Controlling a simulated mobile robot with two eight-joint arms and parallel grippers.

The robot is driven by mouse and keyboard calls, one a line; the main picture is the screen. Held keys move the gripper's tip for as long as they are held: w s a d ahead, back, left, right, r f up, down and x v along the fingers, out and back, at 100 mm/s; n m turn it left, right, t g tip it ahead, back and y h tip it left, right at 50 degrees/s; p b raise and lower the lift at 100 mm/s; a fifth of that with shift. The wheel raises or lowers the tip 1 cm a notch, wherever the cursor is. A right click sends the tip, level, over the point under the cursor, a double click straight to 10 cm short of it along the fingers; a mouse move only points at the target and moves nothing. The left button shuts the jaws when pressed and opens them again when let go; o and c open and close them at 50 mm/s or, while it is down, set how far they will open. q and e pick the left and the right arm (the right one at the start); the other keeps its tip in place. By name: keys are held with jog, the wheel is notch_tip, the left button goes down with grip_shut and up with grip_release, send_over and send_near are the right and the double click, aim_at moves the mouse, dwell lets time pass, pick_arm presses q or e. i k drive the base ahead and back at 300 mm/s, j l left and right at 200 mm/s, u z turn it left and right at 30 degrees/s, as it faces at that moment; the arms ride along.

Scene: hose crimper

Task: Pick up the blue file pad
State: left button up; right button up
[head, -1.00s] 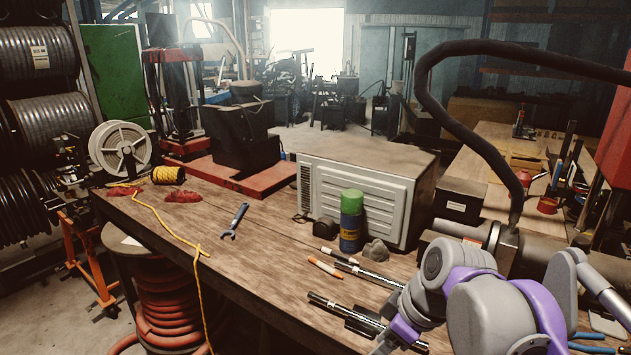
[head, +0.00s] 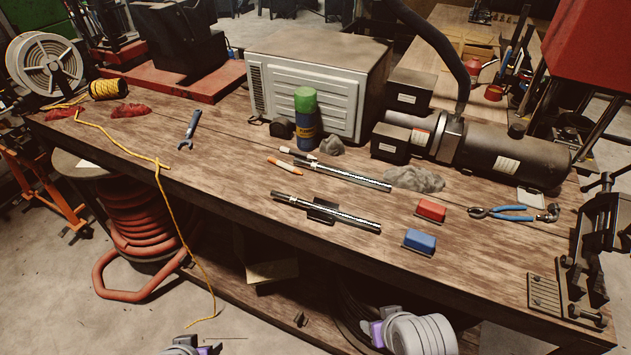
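The blue file pad (head: 419,242) lies on the wooden workbench near its front edge, right of the middle of the head view. It is a small block with a dark base, and nothing covers it. A similar red pad (head: 431,210) lies just behind it, apart from it. Grey and purple parts of my arms show at the bottom edge, in front of and below the bench.
Dark metal rods (head: 325,212) lie left of the pad. Blue-handled pliers (head: 510,212) lie right of it, near a black vise-like fixture (head: 600,240). A spray can (head: 306,120), a white metal box (head: 318,85) and a black cylindrical machine (head: 500,150) stand behind. Bare wood surrounds the pad.

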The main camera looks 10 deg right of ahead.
aim_at(419, 243)
jog(key=z, duration=1.3)
